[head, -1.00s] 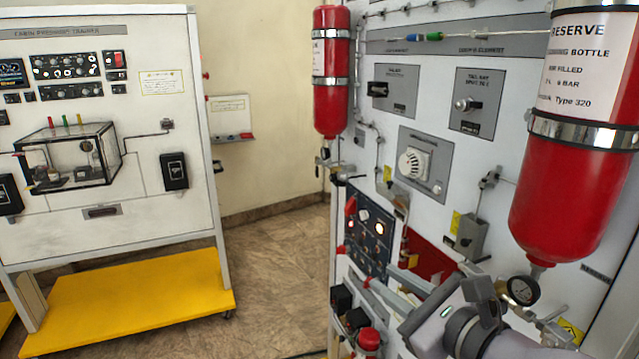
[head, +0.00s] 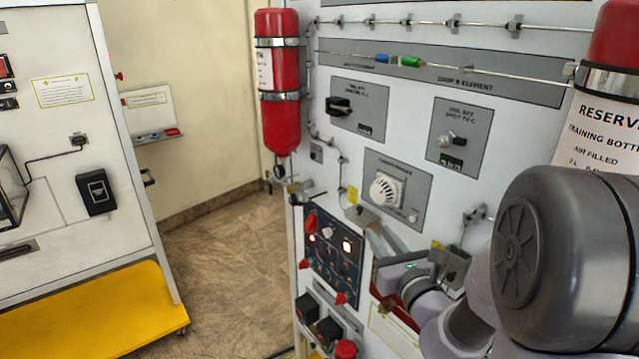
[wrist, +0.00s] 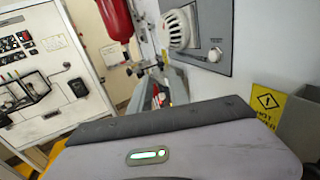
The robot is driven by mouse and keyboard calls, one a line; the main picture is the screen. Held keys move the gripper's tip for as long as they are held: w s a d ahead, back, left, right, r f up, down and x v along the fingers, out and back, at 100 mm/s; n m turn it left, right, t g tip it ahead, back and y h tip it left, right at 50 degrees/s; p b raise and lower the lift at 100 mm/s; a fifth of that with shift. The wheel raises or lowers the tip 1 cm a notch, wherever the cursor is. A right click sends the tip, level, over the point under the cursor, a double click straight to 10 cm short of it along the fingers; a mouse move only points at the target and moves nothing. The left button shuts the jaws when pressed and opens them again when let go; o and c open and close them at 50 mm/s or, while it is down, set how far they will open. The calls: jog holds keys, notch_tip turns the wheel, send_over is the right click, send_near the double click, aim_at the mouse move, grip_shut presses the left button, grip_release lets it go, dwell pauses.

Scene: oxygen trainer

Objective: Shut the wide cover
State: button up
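I cannot pick out the wide cover with certainty. A red plate with a grey edge (head: 385,279) sits low on the white panel, beside the dark switch box, and is mostly hidden behind my wrist; whether it is the cover, and whether it is open, I cannot tell. My gripper (head: 378,236) points up and left in front of the panel, below the round white dial. In the wrist view, my gripper body with a green light fills the bottom and the finger gap is hidden. Nothing is clearly held.
The dark switch box (head: 333,252) has lit lamps and red knobs. A white dial (head: 385,189) is above my gripper. Red bottles hang at left (head: 278,85) and right (head: 615,45). A yellow warning label (wrist: 267,103) is close on the right.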

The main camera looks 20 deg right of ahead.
aim_at(361, 210)
jog(key=w, duration=1.2)
jog(key=shift+f, duration=0.1)
jog(key=shift+c, duration=0.2)
grip_shut()
